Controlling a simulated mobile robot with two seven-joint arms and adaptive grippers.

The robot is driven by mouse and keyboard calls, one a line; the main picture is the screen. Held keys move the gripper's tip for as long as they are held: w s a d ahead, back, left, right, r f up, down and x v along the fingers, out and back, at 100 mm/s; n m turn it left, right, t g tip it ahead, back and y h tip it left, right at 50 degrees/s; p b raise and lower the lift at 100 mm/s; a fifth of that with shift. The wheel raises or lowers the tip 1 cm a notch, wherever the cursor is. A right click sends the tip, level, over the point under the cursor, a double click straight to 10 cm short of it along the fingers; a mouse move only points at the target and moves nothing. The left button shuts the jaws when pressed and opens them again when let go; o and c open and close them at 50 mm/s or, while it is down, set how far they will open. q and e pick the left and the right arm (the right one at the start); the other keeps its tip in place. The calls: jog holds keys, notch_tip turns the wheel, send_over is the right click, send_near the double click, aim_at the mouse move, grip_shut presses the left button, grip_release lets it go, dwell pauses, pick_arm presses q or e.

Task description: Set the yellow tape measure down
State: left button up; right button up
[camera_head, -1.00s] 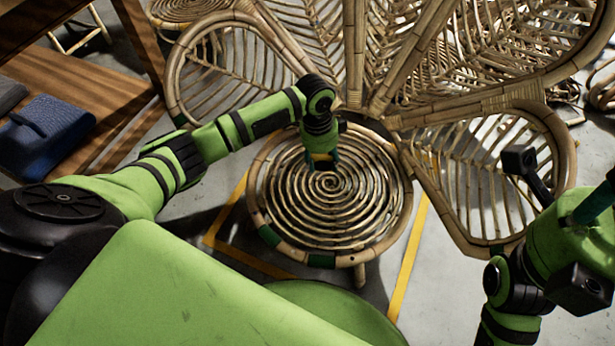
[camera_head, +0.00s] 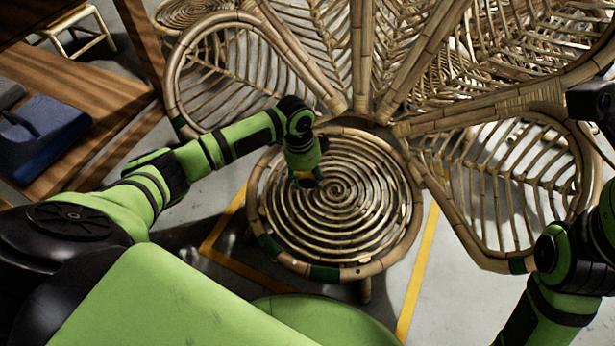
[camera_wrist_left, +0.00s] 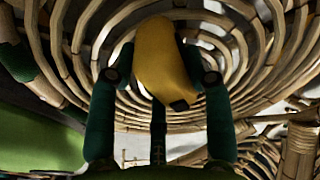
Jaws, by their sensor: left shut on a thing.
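I cannot tell whether the tape measure touches the seat. My right arm is at the right edge, and its gripper's fingers are not in view.
Fan-shaped rattan panels (camera_head: 505,185) rise behind and right of the seat. A wooden bench (camera_head: 95,100) with a blue folded thing (camera_head: 45,135) stands at the left. Yellow lines (camera_head: 418,270) mark the grey floor. The seat's right half is clear.

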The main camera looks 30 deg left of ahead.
pick_arm(q)
jog(key=o, duration=1.4)
jog(key=shift+f, duration=0.15)
jog(key=shift+c, duration=0.2)
